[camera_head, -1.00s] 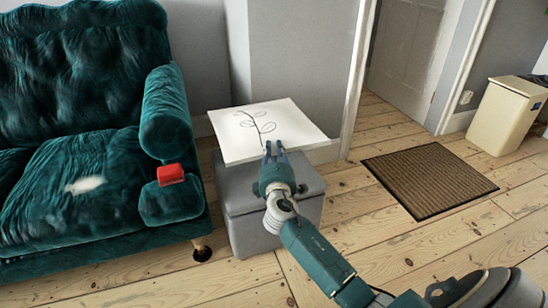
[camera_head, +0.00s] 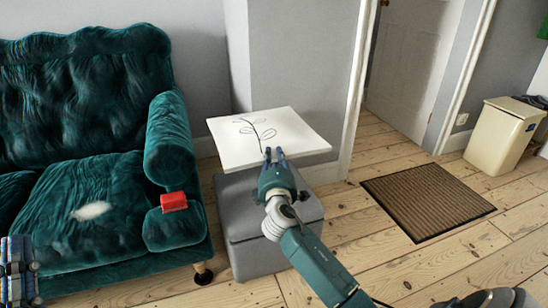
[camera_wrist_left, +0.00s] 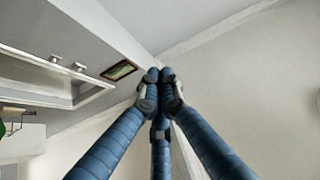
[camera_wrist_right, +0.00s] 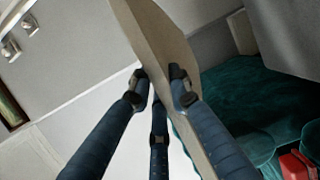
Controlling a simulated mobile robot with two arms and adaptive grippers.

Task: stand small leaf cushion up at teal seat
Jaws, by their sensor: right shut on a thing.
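The small leaf cushion (camera_head: 240,150) is a flat white square with a dark leaf-sprig drawing. It lies roughly flat in the air above a grey box. My right gripper (camera_head: 274,155) is shut on its near edge; the right wrist view shows the cushion (camera_wrist_right: 165,35) between the fingers (camera_wrist_right: 160,78). The teal seat (camera_head: 105,170) is a tufted velvet sofa left of the cushion, with a pale patch on its seat. My left gripper (camera_head: 20,262) is at the lower left corner in front of the sofa; its fingertips meet, empty, in the left wrist view (camera_wrist_left: 159,78).
A red block (camera_head: 174,201) rests on the sofa's near arm front. The grey box (camera_head: 260,255) stands right of the sofa, close to the wall. A brown doormat (camera_head: 428,202) and a cream bin (camera_head: 503,135) are to the right. Bare floorboards lie between.

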